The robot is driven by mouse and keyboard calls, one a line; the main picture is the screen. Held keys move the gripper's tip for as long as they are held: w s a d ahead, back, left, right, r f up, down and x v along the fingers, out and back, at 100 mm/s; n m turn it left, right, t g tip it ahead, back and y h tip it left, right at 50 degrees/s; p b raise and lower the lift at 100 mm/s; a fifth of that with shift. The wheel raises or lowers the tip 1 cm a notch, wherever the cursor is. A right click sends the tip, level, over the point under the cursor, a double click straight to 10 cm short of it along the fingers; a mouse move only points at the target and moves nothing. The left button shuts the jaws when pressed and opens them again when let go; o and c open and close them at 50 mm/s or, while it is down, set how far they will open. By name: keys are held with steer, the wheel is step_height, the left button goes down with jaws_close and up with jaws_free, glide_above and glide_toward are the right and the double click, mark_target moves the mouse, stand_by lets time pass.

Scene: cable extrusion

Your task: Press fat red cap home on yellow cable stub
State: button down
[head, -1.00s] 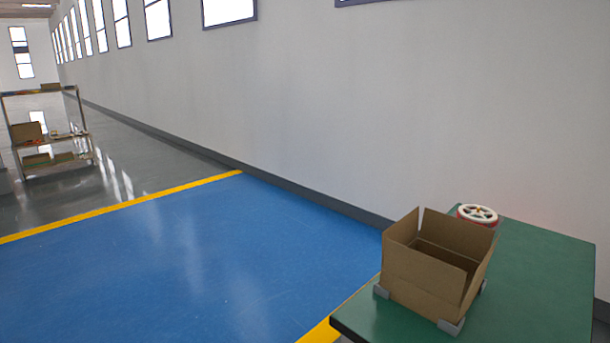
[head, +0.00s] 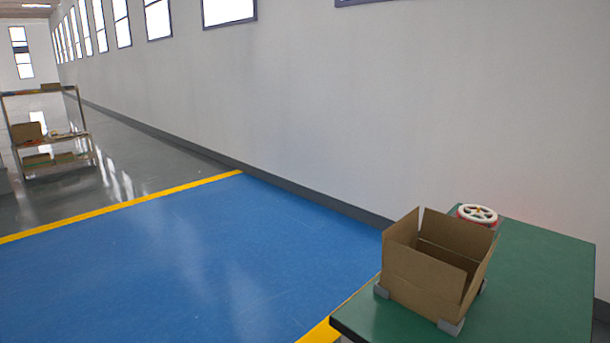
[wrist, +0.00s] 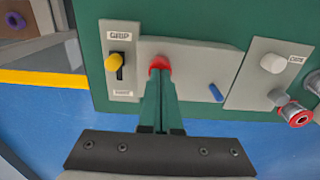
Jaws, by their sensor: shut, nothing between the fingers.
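In the wrist view a red cap (wrist: 159,63) shows on a grey plate, at the tips of my gripper. My gripper (wrist: 160,77) is shut and empty, its dark green fingers together and pointing at the cap. The fingertips overlap the cap's lower edge; I cannot tell whether they touch it. No yellow cable stub can be made out at the cap; how far the cap sits on anything is hidden. The head view shows neither the cap nor my gripper.
A yellow knob (wrist: 118,62) under a "GRIP" label is left of the cap. A blue stub (wrist: 216,93), a white peg (wrist: 272,63) and a red-rimmed metal part (wrist: 296,114) are right. An open carton (head: 430,270) and red-white spool (head: 477,214) stand on the green table (head: 545,275).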

stand_by(0.4)
steer(key=shift+r, duration=3.45)
